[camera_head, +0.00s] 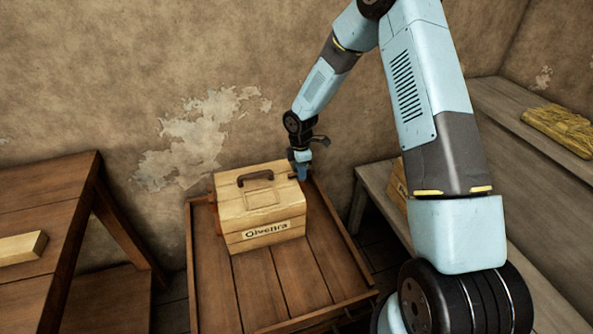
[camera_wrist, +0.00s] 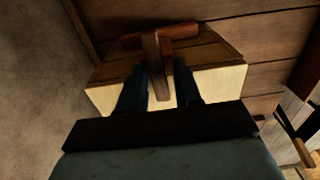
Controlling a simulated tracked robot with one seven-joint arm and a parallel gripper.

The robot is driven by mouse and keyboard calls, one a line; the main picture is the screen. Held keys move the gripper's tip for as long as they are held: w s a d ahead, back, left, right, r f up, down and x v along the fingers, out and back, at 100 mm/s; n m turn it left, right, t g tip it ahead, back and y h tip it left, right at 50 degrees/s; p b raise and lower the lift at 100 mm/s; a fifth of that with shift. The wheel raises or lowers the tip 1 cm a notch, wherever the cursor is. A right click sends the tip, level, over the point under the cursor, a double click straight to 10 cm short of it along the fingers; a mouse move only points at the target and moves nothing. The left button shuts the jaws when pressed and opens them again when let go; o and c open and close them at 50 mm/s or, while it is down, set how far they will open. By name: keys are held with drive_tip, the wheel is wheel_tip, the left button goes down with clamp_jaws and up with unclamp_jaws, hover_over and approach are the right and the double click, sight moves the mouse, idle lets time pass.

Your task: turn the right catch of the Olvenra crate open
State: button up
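The pale wooden Olvenra crate (camera_head: 262,216) stands upright, its name label facing the front and a dark handle on its lid. My gripper (camera_head: 301,172) is at the crate's right side, beside its upper edge. In the wrist view, the right catch (camera_wrist: 157,66) is a reddish-brown wooden bar standing out lengthwise before the crate's side (camera_wrist: 220,82). The two dark fingers of my gripper (camera_wrist: 159,82) lie on either side of this bar, close against it with no clear gap at the tips. In the head view the catch is mostly hidden behind my gripper.
The crate stands on a low wooden table (camera_head: 305,285) with a raised rim and bare boards in front. A wooden table (camera_head: 45,200) holds a pale block (camera_head: 22,247) at left. A grey bench (camera_head: 535,150) with a yellowish bundle (camera_head: 560,128) stands right. The wall is close behind.

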clamp_jaws()
drive_tip(key=shift+a, duration=0.6)
drive_tip(key=shift+d, duration=0.6)
drive_tip(key=m, duration=1.2)
drive_tip(key=shift+a+m, duration=0.1)
drive_tip(key=shift+m, duration=0.3)
drive_tip(key=m, duration=0.5)
